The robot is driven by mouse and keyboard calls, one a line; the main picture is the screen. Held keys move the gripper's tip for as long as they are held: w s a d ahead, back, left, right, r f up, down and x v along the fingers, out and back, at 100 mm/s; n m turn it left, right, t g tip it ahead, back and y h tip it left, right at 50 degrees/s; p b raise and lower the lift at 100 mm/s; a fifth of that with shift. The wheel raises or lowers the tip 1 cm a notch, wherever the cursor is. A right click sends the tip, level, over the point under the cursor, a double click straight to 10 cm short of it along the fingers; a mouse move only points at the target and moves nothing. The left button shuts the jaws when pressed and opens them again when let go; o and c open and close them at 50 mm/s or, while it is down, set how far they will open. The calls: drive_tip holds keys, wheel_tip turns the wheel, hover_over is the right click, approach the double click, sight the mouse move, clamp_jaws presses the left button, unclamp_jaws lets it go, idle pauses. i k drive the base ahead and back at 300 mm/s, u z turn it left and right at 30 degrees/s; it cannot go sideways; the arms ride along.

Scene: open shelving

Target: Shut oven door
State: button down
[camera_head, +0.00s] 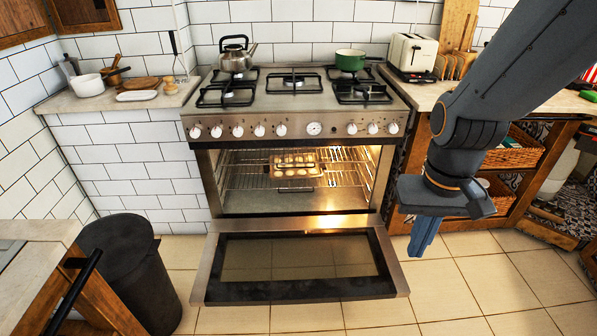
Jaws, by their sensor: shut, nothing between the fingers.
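The oven (295,130) stands against the tiled wall, steel-fronted with a row of white knobs. Its door (300,297) is open, folded down and outward, with a dark glass panel in a steel frame. The lit cavity (240,170) shows wire racks and a tray of round baked pieces (295,172). My gripper (424,247) hangs to the right of the door, fingers pointing down, shut and empty. It appears apart from the door's right edge, though the depth gap is hard to judge.
A dark bin (125,270) stands left of the door, near a wooden-framed counter (40,265). A kettle (235,55) and a green pot (350,60) sit on the hob. Wooden shelving with baskets (515,150) is at right. The tiled floor (450,290) at front right is clear.

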sight(330, 259)
drive_tip(key=z, duration=2.5)
drive_tip(key=k, duration=0.65)
drive_tip(key=u, duration=1.7)
